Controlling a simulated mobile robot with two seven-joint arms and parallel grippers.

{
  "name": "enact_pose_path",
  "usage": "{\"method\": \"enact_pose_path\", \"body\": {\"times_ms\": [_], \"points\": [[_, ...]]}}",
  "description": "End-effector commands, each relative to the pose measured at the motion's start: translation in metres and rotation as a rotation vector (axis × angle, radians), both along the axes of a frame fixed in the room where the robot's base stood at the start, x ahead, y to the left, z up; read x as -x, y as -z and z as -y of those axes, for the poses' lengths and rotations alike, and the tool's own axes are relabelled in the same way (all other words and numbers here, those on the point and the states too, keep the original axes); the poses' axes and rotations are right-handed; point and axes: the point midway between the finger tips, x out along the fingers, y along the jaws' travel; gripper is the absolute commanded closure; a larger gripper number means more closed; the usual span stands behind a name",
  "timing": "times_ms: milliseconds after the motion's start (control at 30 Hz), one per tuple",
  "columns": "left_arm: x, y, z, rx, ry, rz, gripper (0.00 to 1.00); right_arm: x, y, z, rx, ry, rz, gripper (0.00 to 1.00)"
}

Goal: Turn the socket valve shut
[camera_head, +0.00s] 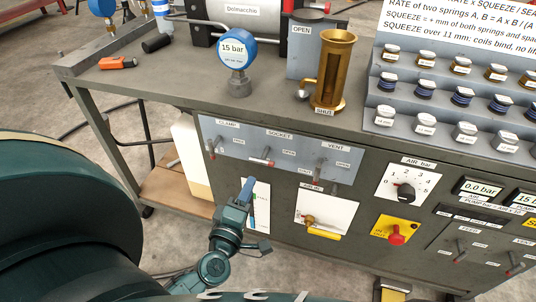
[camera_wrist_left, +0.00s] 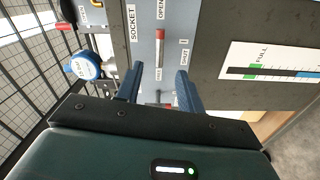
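The socket valve (camera_head: 262,161) is a small lever with a red tip on the grey-blue panel, under the SOCKET label (camera_head: 279,134). In the left wrist view the socket valve's red-tipped lever (camera_wrist_left: 160,36) stands beyond the fingers, with its red end near the OPEN label (camera_wrist_left: 160,9). My left gripper (camera_head: 247,190) is below the panel in the head view. In the left wrist view its two blue fingers (camera_wrist_left: 158,88) are apart, with the lever showing in line with the gap. I see no clear contact. My right gripper is not in view.
CLAMP (camera_head: 215,147) and VENT (camera_head: 320,167) valves flank the socket valve. A blue 15 bar gauge (camera_head: 234,52) and a brass cylinder (camera_head: 334,70) stand on the bench top above. A white card with a yellow-handled valve (camera_head: 322,229) is lower right. Floor shows at left.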

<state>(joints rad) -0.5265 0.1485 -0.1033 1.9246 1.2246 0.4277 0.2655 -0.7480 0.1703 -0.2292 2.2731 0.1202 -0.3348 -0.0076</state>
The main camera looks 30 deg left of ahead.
Motion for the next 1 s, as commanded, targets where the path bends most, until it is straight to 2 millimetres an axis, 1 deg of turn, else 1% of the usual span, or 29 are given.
{"method": "enact_pose_path", "body": {"times_ms": [33,300,400,500,700,967,1000], "points": [[-0.01,-0.003,-0.003,0.0,-0.002,0.005,0.62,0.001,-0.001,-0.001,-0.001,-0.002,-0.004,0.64],[-0.066,-0.003,-0.016,-0.002,0.0,0.005,0.62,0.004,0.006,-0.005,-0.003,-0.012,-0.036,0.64],[-0.084,-0.002,-0.02,-0.002,0.001,0.004,0.62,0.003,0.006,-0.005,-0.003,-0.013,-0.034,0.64],[-0.097,-0.001,-0.023,-0.003,0.001,0.002,0.62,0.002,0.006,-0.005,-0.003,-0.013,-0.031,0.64],[-0.109,-0.001,-0.026,-0.002,0.002,0.001,0.62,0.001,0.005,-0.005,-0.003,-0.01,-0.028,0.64],[-0.11,-0.001,-0.026,-0.002,0.002,0.001,0.62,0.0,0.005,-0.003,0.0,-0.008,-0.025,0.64],[-0.11,-0.001,-0.026,-0.002,0.002,0.001,0.64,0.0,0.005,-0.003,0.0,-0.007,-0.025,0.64]]}}
